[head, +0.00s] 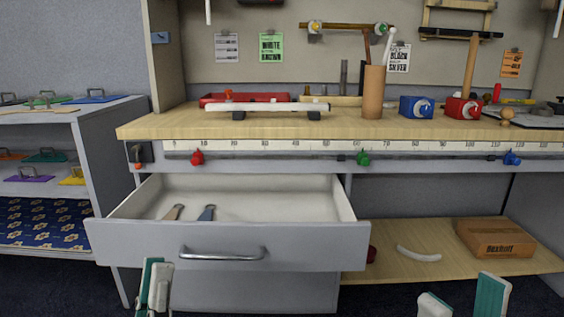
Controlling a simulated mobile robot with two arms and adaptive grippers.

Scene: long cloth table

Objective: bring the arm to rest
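My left gripper (156,284) shows at the bottom left, in front of the drawer's front panel. Its two teal-and-white fingers overlap in this view, so the gap between them cannot be judged, and no object shows in it. My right gripper (462,293) shows at the bottom right, with its fingers apart and nothing between them. It is in front of the lower shelf. The wrists of both arms are out of view.
A grey drawer (310,248) stands pulled out below the wooden worktop (170,126), with two small tools inside. A cardboard box (497,238) and a pale curved piece (418,254) lie on the lower shelf (400,270). A side rack (98,150) stands at left.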

